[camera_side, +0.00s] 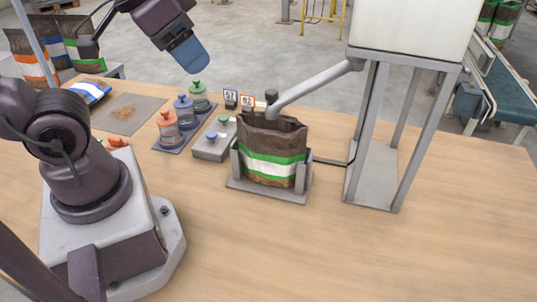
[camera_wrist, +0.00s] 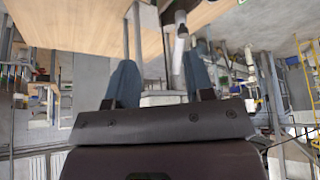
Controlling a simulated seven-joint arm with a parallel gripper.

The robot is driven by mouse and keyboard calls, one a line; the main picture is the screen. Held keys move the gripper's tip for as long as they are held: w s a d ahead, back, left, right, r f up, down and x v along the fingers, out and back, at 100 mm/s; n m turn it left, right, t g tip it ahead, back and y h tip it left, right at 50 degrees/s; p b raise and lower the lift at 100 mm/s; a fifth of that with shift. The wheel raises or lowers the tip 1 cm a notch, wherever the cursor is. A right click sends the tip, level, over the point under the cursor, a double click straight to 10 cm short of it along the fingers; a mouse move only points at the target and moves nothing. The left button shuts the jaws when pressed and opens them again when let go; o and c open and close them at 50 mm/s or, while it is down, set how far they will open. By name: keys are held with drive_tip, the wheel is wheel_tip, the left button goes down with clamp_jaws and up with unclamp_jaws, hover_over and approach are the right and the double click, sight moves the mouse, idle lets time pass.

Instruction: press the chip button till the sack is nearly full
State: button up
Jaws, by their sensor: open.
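The brown sack (camera_side: 270,150) with green and white bands stands upright in a grey holder (camera_side: 268,192), its mouth open under the spout. Its inside is dark, so I cannot see the fill level. My gripper (camera_side: 188,56) is raised behind and above the jars, clear of the box. In the wrist view my gripper (camera_wrist: 160,82) shows two blue fingers apart with nothing held between them.
A white hopper (camera_side: 412,25) on grey legs feeds a slanted spout pipe (camera_side: 315,84). Jars with red, blue and green lids (camera_side: 184,110) stand on a dark mat beside the box. Number cards (camera_side: 238,100) stand behind it. The front right of the table is clear.

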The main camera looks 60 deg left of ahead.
drive_tip(key=shift+a, duration=0.15)
drive_tip(key=c, duration=0.3)
drive_tip(key=a+f+g, duration=0.1)
drive_tip(key=w+a+f+n+g+y, duration=0.1)
drive_tip(key=a, duration=0.1)
drive_tip(key=a+f+n, duration=0.1)
drive_tip(key=a, duration=0.1)
drive_tip(key=shift+w+a+f+g+y, duration=0.2)
drive_tip(key=shift+w+f+g+y, duration=0.1)
drive_tip(key=shift+f+g, duration=0.1)
clamp_jaws()
drive_tip(key=w+a+f+m+g, duration=0.1)
drive_tip(key=a+f+m, duration=0.3)
drive_tip(key=m, duration=0.5)
drive_tip(key=w+a+f+m+g, duration=0.1)
drive_tip(key=w+a+f+m, duration=0.2)
drive_tip(key=m, duration=0.7)
drive_tip(key=w+a+f+m+g+h, duration=0.1)
drive_tip(key=w+a+f+m, duration=0.1)
drive_tip(key=a+f+m, duration=0.2)
drive_tip(key=a+m, duration=0.3)
drive_tip(key=m, duration=0.3)
drive_tip(key=shift+w+a+f, duration=0.25)
drive_tip(key=shift+f, duration=0.1)
